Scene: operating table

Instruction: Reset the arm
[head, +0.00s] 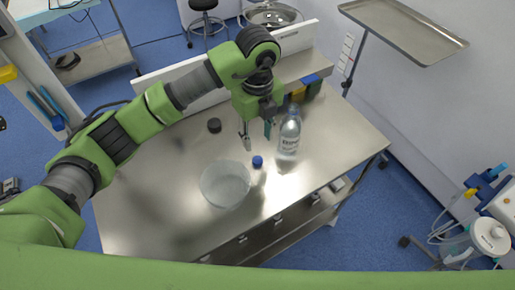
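My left arm comes in from the left over the steel table (150,215). Its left gripper (256,143) points down above the table, its two fingers apart with nothing seen between them. A clear bottle (289,136) stands upright just right of the gripper. A small blue cap (257,161) lies on the table below the gripper. A clear round bowl (225,184) sits on the table in front, left of the cap. My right gripper is not in view; a green arm link crosses the bottom of the picture.
A small dark round object (214,125) lies on the table left of the gripper. Blue and yellow items (308,88) stand at the table's back. A steel tray (405,27) on a stand is at upper right. The table's left part is clear.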

